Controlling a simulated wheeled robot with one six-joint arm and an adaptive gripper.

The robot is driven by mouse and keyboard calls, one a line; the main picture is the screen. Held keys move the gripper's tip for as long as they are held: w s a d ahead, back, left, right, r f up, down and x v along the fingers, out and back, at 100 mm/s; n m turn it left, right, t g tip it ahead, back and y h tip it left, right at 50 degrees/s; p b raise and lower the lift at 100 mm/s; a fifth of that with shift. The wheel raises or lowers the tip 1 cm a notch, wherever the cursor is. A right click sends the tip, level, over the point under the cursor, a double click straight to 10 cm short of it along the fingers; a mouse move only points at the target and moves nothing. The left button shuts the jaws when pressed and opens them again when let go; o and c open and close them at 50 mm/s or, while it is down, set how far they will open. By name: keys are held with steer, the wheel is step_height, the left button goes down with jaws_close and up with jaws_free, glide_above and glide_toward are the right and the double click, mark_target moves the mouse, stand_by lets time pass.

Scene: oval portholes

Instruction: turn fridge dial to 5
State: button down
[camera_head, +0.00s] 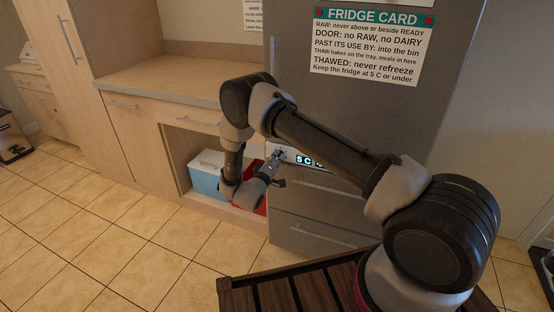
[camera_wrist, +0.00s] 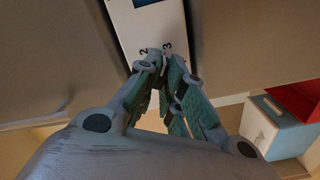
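The grey fridge (camera_head: 340,115) stands at the centre right in the head view. A white control strip with a lit display reading "5 C" (camera_head: 305,160) crosses its front, partly behind my arm. In the wrist view the white control strip (camera_wrist: 150,30) carries the numbers 2 and 3. A small pale dial (camera_wrist: 153,58) sits just below these numbers, mostly hidden by my fingertips. My gripper (camera_wrist: 158,66) has its fingertips drawn together at the dial and appears shut on it. My gripper (camera_head: 279,170) also shows in front of the strip in the head view. The dial's pointer is hidden.
A fridge card (camera_head: 372,48) hangs on the upper door. Drawers with handles (camera_head: 322,235) lie below the strip. Left of the fridge, a blue-and-white cooler (camera_head: 207,175) and a red item stand in an open niche. Tiled floor (camera_head: 120,240) is clear at left.

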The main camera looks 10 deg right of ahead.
steer(key=shift+m, duration=0.3)
steer(key=m, duration=2.3)
stand_by(0.3)
steer(key=shift+m, duration=0.3)
steer(key=c, duration=1.5)
jaws_free()
steer(key=shift+c, duration=0.2)
